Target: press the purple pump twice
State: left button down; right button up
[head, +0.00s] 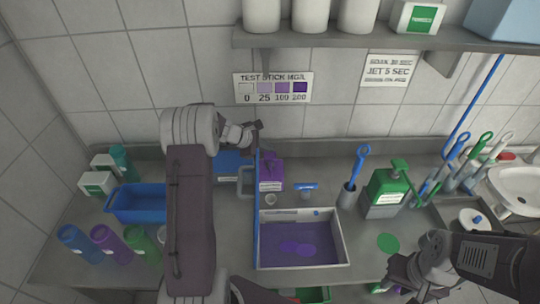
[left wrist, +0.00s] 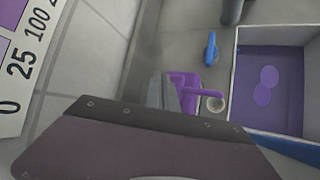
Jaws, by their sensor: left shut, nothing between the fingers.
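The purple pump bottle (head: 270,174) stands on the counter behind the white-rimmed tray, and its top is partly hidden in the head view. In the left wrist view its purple pump head and spout (left wrist: 200,93) show, with a small white cup beside the spout. My left gripper (head: 257,126) is shut and empty, raised above and a little left of the bottle, near the wall. No contact with the pump shows. My right gripper (head: 395,284) is low at the front right, away from the bottle; its fingers are unclear.
A tray with purple liquid (head: 345,225) sits in front of the bottle, with a blue upright edge at its left. A green pump bottle (head: 388,185) and several brushes stand to the right. A blue bin (head: 125,204) stands left. A shelf (head: 390,40) overhangs the back.

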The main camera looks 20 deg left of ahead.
aim_at(268, 156)
pick_arm(q)
jog(key=shift+f, duration=0.1)
dwell(0.8)
jog(key=shift+f+b, duration=0.3)
jog(key=shift+b, duration=0.2)
jog(key=shift+f+b, duration=1)
dwell(0.7)
jog(key=shift+s, duration=0.1)
jog(key=shift+r+p, duration=1.2)
jog(key=shift+r, duration=0.15)
jog(key=shift+r, duration=0.1)
notch_tip(268, 156, up, 5)
jog(key=p, duration=0.4)
